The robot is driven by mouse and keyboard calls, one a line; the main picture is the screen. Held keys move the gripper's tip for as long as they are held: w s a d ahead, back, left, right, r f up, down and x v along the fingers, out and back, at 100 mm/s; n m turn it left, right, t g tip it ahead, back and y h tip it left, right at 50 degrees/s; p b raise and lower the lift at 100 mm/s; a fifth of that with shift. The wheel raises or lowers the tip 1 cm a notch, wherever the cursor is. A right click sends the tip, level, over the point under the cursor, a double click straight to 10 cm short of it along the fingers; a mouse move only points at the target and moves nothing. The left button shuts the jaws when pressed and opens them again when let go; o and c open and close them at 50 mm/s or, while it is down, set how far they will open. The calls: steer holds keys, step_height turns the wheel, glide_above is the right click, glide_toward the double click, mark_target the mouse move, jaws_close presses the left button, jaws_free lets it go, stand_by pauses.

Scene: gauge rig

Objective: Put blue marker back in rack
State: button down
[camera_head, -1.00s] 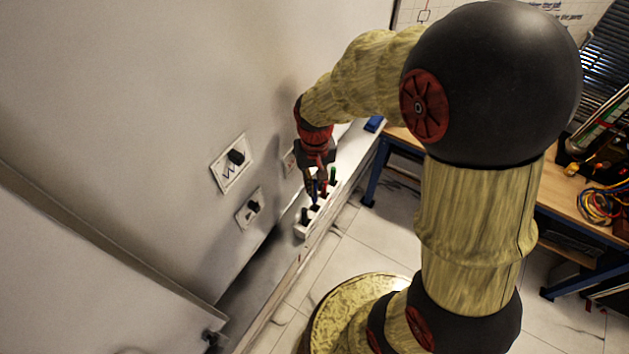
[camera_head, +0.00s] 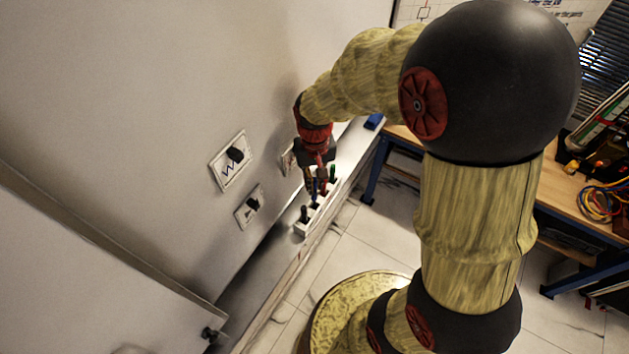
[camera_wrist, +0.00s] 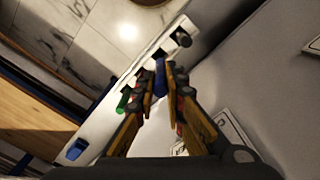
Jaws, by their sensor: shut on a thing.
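The blue marker (camera_head: 315,188) is upright between the fingers of my gripper (camera_head: 317,183), at the rack. My gripper is shut on it. The marker also shows in the wrist view (camera_wrist: 160,78) between the two fingertips (camera_wrist: 160,84). The white rack (camera_head: 306,229) sits on the ledge and holds a black marker (camera_head: 304,214) at its near end and a green marker (camera_head: 332,173) at its far end. A red marker is partly hidden beside my fingers. Whether the blue marker's lower end is inside a slot I cannot tell.
The wall panel carries two switch plates, an upper one (camera_head: 229,161) and a lower one (camera_head: 249,207), left of the rack. A blue block (camera_head: 374,122) lies farther along the ledge. A cluttered workbench (camera_head: 560,185) stands at the right.

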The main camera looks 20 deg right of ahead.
mark_target(315, 190)
steer(key=shift+f, duration=0.25)
steer(key=shift+f+b, duration=0.35)
steer(key=shift+b, duration=0.05)
steer(key=shift+f+b, duration=1.2)
steer(key=shift+f, duration=0.45)
steer(key=c, duration=1.8)
jaws_free()
steer(key=shift+o, duration=1.2)
steer(key=o, duration=0.3)
steer(key=shift+o, duration=0.2)
